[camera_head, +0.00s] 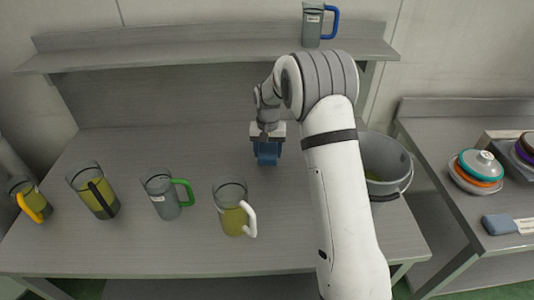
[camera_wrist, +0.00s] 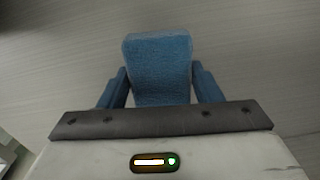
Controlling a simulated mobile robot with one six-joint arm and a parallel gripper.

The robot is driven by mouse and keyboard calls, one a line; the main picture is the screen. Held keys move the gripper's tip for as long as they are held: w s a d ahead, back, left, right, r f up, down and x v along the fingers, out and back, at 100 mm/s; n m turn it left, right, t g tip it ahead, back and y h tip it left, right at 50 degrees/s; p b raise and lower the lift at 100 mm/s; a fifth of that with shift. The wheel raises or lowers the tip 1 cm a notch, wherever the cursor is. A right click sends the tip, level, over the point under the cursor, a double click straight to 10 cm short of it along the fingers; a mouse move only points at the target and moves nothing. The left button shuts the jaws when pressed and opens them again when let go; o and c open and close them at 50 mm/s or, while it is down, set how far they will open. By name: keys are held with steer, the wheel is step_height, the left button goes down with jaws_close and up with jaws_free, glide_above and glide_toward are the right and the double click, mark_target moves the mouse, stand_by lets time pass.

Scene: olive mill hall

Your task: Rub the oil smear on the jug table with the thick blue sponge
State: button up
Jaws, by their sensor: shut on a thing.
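The thick blue sponge (camera_wrist: 158,68) is between the two fingers of my gripper (camera_wrist: 160,88) in the wrist view, and the gripper is shut on it. In the head view the sponge (camera_head: 267,158) is below my gripper (camera_head: 267,144), over the back middle of the grey jug table (camera_head: 140,245). I cannot tell whether the sponge touches the tabletop. No oil smear can be made out in either view; my arm and gripper hide part of the table.
Jugs with a yellow (camera_head: 33,207), black (camera_head: 97,196), green (camera_head: 165,195) and white (camera_head: 233,212) handle stand along the front. A grey bucket (camera_head: 386,165) is right of my arm. A blue-handled jug (camera_head: 313,25) is on the shelf (camera_head: 200,52). A side table (camera_head: 440,150) holds stacked lids (camera_head: 478,170) and a blue cloth-like item (camera_head: 498,224).

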steer(key=shift+r+p, duration=0.55)
steer(key=shift+r, duration=0.8)
